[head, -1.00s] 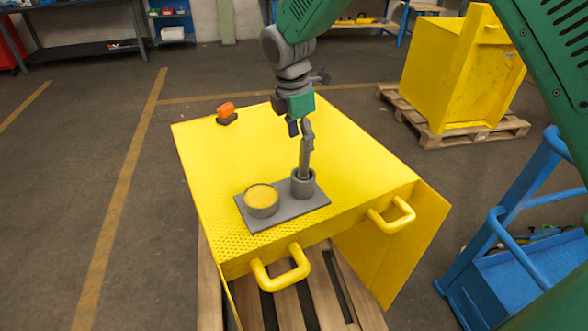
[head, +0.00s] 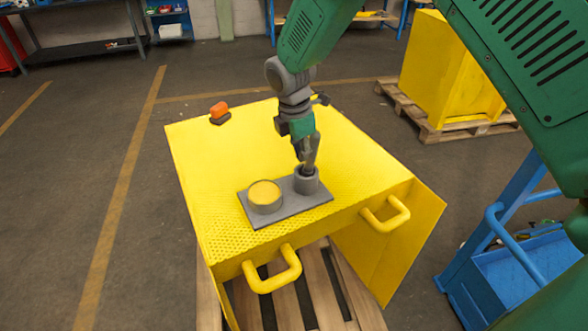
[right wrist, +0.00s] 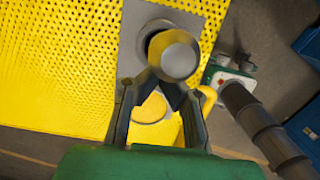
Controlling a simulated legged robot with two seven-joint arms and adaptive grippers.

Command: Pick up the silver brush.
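The silver brush (head: 311,158) stands upright in a grey cup (head: 306,184) on a dark plate (head: 285,209) on the yellow box; its grey round end (right wrist: 179,55) shows in the right wrist view just past the fingertips. My right gripper (head: 304,148) is low at the upper part of the brush, partly hiding it. In the right wrist view, the fingers of the right gripper (right wrist: 161,84) are apart, with the brush by their tips; contact is not clear.
A round pot with a yellow top (head: 265,196) is beside the cup. The yellow box (head: 205,160) has handles on its front and stands on a pallet. A blue cart (head: 520,260) stands at the right.

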